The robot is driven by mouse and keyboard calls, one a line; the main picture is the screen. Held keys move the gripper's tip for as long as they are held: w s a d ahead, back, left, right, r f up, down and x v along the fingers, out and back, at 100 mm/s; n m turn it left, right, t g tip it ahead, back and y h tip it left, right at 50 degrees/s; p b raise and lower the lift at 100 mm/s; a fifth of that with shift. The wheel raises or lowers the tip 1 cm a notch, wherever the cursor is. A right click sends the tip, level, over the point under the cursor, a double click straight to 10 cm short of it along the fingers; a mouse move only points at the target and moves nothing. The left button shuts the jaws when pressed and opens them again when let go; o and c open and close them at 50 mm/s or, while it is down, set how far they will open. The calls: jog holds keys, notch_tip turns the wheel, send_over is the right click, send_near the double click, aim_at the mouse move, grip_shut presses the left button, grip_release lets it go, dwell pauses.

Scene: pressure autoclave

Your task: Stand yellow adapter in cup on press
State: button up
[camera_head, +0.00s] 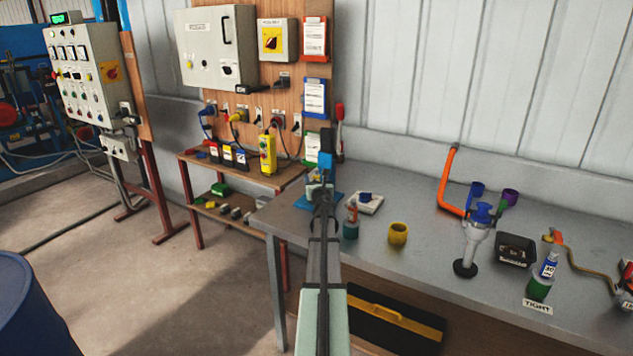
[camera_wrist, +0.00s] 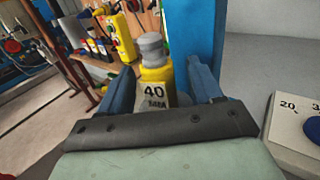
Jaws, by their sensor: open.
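The yellow adapter (camera_wrist: 155,75), with a grey top and a label reading 40, appears upright in the wrist view. My gripper (camera_wrist: 158,82) is open, with one blue finger on each side of it. Gaps to the fingers are hard to judge. The adapter's lower end is hidden by the gripper body, so I cannot tell what it stands in. The blue press (camera_head: 327,142), with a red-handled lever, stands at the bench's left end. Its blue column (camera_wrist: 198,45) is just behind the adapter. In the head view my arm hides much of the press and any cup on it.
A yellow cup (camera_head: 398,234) stands on the bench (camera_head: 420,270), right of my arm. A blue bottle in a green cup (camera_head: 538,288) is far right. A side shelf (camera_head: 250,178) is left.

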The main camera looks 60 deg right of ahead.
jog(key=v, duration=1.4)
jog(key=shift+d, duration=0.1)
dwell(0.3)
